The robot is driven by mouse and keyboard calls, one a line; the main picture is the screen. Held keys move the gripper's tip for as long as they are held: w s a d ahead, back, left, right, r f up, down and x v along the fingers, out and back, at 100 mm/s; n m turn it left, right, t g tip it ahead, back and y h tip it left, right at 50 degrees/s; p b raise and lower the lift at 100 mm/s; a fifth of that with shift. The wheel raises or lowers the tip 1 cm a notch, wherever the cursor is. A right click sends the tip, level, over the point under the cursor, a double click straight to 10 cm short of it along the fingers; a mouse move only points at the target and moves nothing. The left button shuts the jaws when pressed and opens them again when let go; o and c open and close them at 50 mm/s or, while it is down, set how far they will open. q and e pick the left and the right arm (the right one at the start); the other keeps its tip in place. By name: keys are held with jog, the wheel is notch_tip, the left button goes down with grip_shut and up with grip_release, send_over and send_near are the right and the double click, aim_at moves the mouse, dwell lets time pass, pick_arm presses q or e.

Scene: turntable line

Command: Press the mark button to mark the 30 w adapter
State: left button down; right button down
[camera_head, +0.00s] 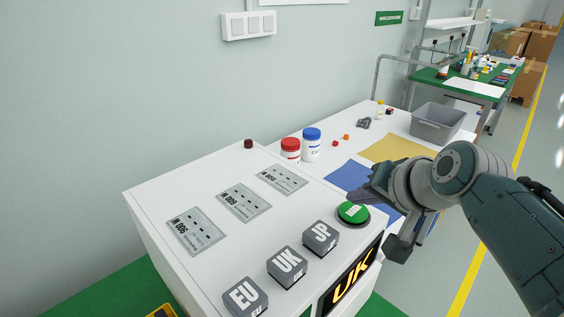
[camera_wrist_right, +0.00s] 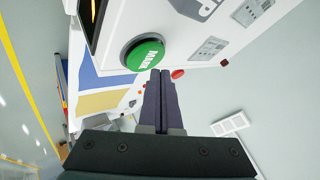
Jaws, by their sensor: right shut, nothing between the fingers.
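The mark button (camera_head: 353,212) is a round green dome in a dark ring on the white cabinet top. In the right wrist view the mark button (camera_wrist_right: 146,52) shows the word MARK. My right gripper (camera_head: 358,196) has its fingers shut and empty, with the tips right by the button's far edge in the head view. In the right wrist view the shut fingertips (camera_wrist_right: 159,73) are just beside the dome; I cannot tell whether they touch it. I cannot make out a 30 W adapter for certain. My left gripper is not in view.
The white cabinet (camera_head: 215,270) carries grey blocks marked EU (camera_head: 245,296), UK (camera_head: 287,267) and JP (camera_head: 320,238), and three grey printed plates (camera_head: 243,202). A lit display (camera_head: 352,284) on its front reads UK. Red-lidded (camera_head: 290,150) and blue-lidded jars (camera_head: 312,144) stand beyond.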

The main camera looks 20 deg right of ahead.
jog(key=shift+f, duration=0.1)
dwell(0.4)
jog(key=shift+f, duration=0.35)
jog(key=shift+f+b, duration=0.55)
dwell(0.6)
jog(key=shift+r, duration=0.1)
jog(key=shift+r+p, duration=0.9)
jog(key=shift+p, duration=0.25)
